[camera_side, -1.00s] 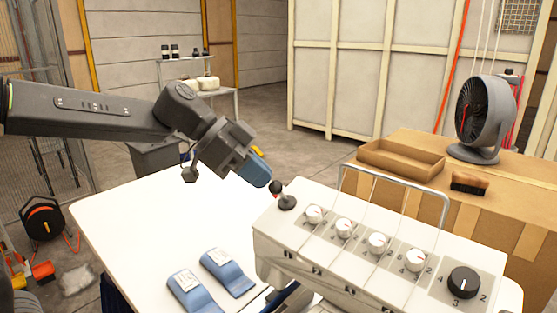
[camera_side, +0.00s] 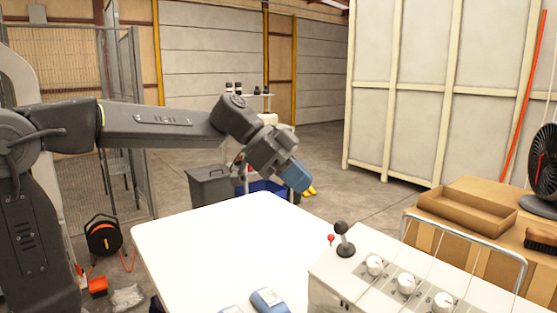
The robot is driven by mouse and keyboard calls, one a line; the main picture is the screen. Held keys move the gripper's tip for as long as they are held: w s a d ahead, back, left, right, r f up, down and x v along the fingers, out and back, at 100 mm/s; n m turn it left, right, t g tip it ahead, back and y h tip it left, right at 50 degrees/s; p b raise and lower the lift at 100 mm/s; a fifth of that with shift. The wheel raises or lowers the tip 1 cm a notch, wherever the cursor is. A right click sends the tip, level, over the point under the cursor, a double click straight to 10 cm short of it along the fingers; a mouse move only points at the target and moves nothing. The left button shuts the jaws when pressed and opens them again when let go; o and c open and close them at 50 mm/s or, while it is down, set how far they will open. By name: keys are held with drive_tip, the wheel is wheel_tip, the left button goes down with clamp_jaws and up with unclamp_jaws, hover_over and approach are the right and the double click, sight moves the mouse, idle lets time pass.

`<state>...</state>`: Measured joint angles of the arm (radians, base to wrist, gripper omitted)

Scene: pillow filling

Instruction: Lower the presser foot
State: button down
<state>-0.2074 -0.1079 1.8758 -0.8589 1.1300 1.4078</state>
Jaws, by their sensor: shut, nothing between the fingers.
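The white machine (camera_side: 330,278) stands at the lower right with a row of white dials (camera_side: 406,284) on its top. A short lever with a dark ball knob (camera_side: 341,228) rises from its left end, looking nearly upright. A small red knob (camera_side: 331,239) shows just left of it. I cannot make out the presser foot itself in this view. My gripper (camera_side: 298,179) has blue fingers, shut and empty. It hangs in the air above and left of the lever, apart from it, pointing down to the right.
A white table (camera_side: 215,245) lies mostly clear below my arm. Two blue pieces with white labels (camera_side: 268,300) are cut off at the bottom edge. A cardboard tray (camera_side: 467,212) and a fan (camera_side: 545,160) stand at the right.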

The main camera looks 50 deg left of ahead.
drive_tip(key=v, duration=0.4)
drive_tip(key=shift+s+a+r, duration=0.15)
drive_tip(key=shift+s+a, duration=0.05)
drive_tip(key=c, duration=1.8)
unclamp_jaws()
drive_tip(key=shift+s+a+r, duration=0.15)
drive_tip(key=shift+r, duration=0.1)
drive_tip(key=shift+o, duration=0.6)
drive_tip(key=shift+r, duration=0.1)
drive_tip(key=shift+o, duration=0.8)
drive_tip(key=shift+d+r, duration=0.15)
drive_tip(key=shift+d, duration=0.1)
drive_tip(key=o, duration=0.6)
drive_tip(key=d+n+g, duration=0.1)
drive_tip(key=w+d+n+g+y, duration=0.1)
drive_tip(key=d+n, duration=0.1)
drive_tip(key=d+r+n+g+y, duration=0.1)
drive_tip(key=n, duration=0.1)
drive_tip(key=shift+w+d+g, duration=0.3)
drive_tip(key=shift+w, duration=0.05)
drive_tip(key=n+g+y, duration=0.2)
drive_tip(key=n+y, duration=0.4)
drive_tip(key=n, duration=0.6)
approach(343, 237)
drive_tip(key=f, duration=1)
drive_tip(key=shift+s+a, duration=0.1)
drive_tip(key=shift+a, duration=0.25)
